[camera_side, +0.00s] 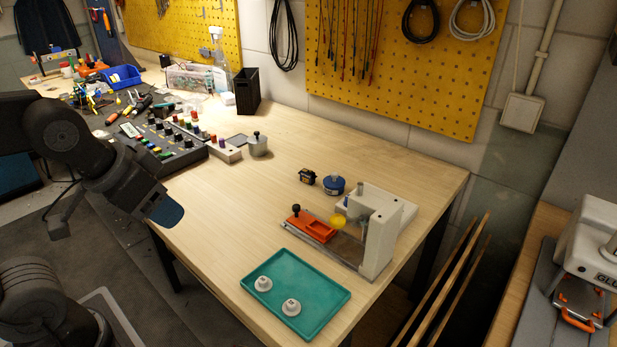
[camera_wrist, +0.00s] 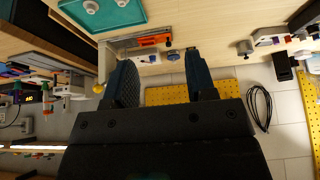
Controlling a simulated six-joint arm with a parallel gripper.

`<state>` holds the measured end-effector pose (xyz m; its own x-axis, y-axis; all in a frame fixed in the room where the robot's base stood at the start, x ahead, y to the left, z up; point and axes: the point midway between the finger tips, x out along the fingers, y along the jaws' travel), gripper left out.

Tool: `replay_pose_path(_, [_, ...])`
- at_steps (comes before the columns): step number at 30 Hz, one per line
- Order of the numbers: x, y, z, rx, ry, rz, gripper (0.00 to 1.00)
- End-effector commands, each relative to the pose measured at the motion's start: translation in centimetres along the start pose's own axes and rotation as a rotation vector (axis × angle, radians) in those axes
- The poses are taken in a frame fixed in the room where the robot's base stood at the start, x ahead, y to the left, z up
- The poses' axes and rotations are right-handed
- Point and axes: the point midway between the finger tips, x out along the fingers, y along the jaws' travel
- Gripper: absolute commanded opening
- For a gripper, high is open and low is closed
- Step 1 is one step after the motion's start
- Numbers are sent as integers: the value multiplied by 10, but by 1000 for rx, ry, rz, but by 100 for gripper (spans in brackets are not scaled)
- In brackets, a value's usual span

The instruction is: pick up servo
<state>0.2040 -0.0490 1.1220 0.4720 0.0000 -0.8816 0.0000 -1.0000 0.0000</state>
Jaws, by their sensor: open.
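The servo (camera_side: 307,176) is a small dark block lying on the wooden bench, left of a round blue part, in the side view. In the wrist view, which is turned over, a small dark shape (camera_wrist: 172,56) that looks like the servo shows between the fingers, beyond their tips. My gripper (camera_side: 168,211) is above the left front edge of the bench in the side view, well away from the servo. Its two fingers stand apart in the wrist view (camera_wrist: 163,70), with nothing between them.
Right of the servo are the blue round part (camera_side: 333,186) and a white fixture (camera_side: 378,240) with an orange piece (camera_side: 311,229). A teal tray (camera_side: 322,299) holds two white discs. The bench's middle is clear.

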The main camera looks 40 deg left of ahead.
Motion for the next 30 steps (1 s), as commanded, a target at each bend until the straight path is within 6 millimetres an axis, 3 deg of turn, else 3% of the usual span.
replay_pose_path(6, [0, 0, 0, 0, 0, 0, 72])
replay_pose_path(13, [0, 0, -1, 0, 0, 0, 72])
replay_pose_path(16, [0, -1, -11, -2, -4, -2, 72])
replay_pose_path(20, [2, -4, -48, -10, -17, -6, 72])
replay_pose_path(23, [11, -9, -88, -18, -29, -10, 72])
replay_pose_path(30, [56, -27, -182, -36, -55, -20, 72])
